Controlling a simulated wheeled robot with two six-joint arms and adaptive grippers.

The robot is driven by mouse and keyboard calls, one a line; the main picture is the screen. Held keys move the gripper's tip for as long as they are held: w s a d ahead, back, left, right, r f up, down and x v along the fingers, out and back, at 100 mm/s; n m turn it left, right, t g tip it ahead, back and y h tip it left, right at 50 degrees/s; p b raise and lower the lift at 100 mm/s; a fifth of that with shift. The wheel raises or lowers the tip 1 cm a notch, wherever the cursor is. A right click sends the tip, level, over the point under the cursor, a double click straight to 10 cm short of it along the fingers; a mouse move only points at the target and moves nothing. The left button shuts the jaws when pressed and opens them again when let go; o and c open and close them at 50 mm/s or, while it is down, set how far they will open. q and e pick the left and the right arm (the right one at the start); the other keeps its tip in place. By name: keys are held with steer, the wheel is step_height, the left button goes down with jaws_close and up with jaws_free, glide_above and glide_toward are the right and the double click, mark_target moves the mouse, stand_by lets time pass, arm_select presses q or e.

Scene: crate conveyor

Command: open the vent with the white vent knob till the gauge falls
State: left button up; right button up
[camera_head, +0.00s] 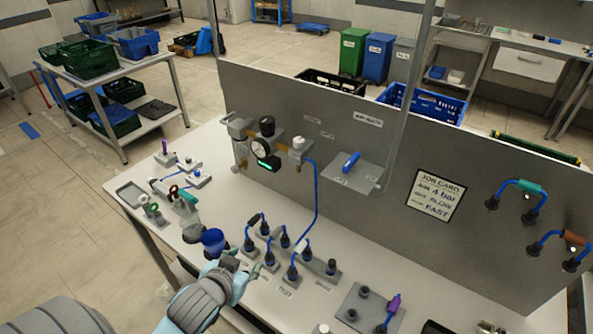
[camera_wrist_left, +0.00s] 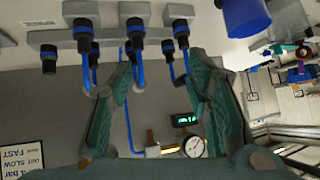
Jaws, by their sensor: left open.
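The white vent knob (camera_head: 298,142) sits on the right end of the air unit on the grey panel, above a blue hose. The round gauge (camera_head: 259,149) is on the unit's front, beside a green-lit display (camera_head: 268,163); its needle is too small to read. The gauge also shows in the left wrist view (camera_wrist_left: 193,146). My left gripper (camera_head: 243,262) is low over the bench, in front of the hose fittings, well below the knob and apart from it. Its teal fingers are open in the left wrist view (camera_wrist_left: 163,62), with nothing clearly held between them. My right gripper is out of view.
Several black fittings with blue hoses (camera_head: 292,271) stand on the bench near my left gripper. A blue cup-like part (camera_head: 214,241) is just left of it. A blue-handled plate (camera_head: 352,163) and a job card (camera_head: 435,195) are on the panel.

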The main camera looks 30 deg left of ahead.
arm_select(q)
steer(key=w+a+r+t, duration=0.2)
steer(key=w+r+t, duration=0.3)
steer(key=w+r, duration=0.45)
steer(key=m+t+h, duration=0.1)
steer(key=t+h, duration=0.2)
glide_toward(296, 143)
steer(key=w, duration=1)
steer(key=shift+w+d+f, duration=0.1)
steer(key=shift+w+f, duration=0.05)
